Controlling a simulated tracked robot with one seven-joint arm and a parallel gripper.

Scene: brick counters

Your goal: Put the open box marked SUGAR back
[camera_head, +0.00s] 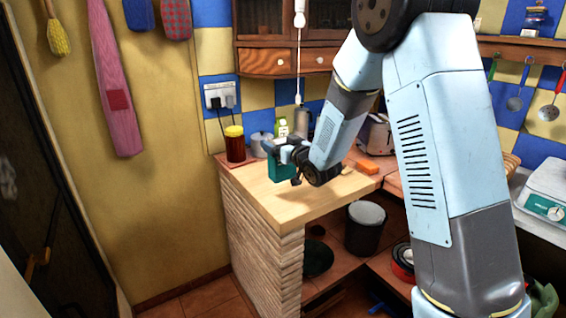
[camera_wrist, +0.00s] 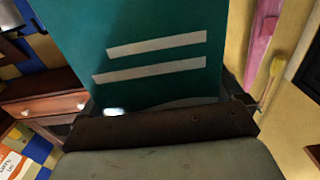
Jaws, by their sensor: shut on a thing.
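A teal box (camera_head: 284,171) is at the near left part of the wooden counter in the head view. My gripper (camera_head: 281,150) is shut on it near its top. In the wrist view the teal box (camera_wrist: 150,35) fills the upper middle, with two white stripes, behind the dark gripper (camera_wrist: 165,122). No SUGAR lettering is readable on the faces I see. Whether its top is open is hidden. I cannot tell whether its base touches the counter or hangs just above it.
A dark jar with a yellow lid (camera_head: 235,146), a metal pot (camera_head: 260,145) and a green-and-white packet (camera_head: 282,128) stand behind the box. An orange block (camera_head: 366,166) and a toaster (camera_head: 376,136) are to the right. The counter's front corner (camera_head: 300,212) is bare.

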